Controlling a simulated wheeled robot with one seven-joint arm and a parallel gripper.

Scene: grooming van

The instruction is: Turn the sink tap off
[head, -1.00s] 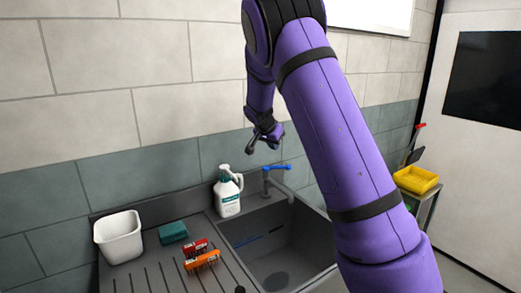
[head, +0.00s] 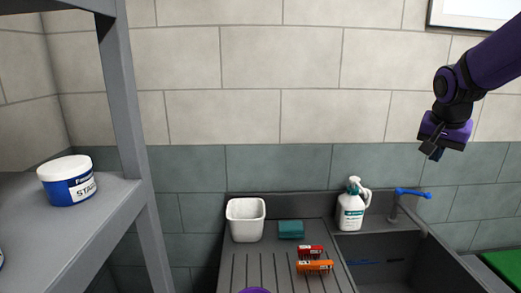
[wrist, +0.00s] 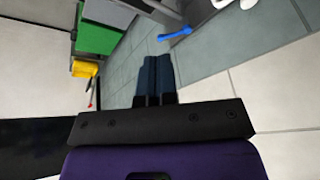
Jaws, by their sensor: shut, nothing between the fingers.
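The sink tap (head: 394,208) stands at the back edge of the sink, with a grey body and a blue lever (head: 412,192) on top pointing right. The blue lever also shows near the top of the wrist view (wrist: 175,36), beyond the fingertips. My gripper (head: 431,152) is above the lever and slightly to its right in the head view, apart from it. In the wrist view my fingers (wrist: 154,62) are together with nothing between them. I cannot tell whether water runs from the spout.
A white pump bottle (head: 351,208) stands just left of the tap. A white tub (head: 245,220), a teal sponge (head: 291,229) and small red (head: 311,251) and orange (head: 315,266) boxes are on the drainboard. A grey shelf with a blue-and-white jar (head: 68,181) stands at left.

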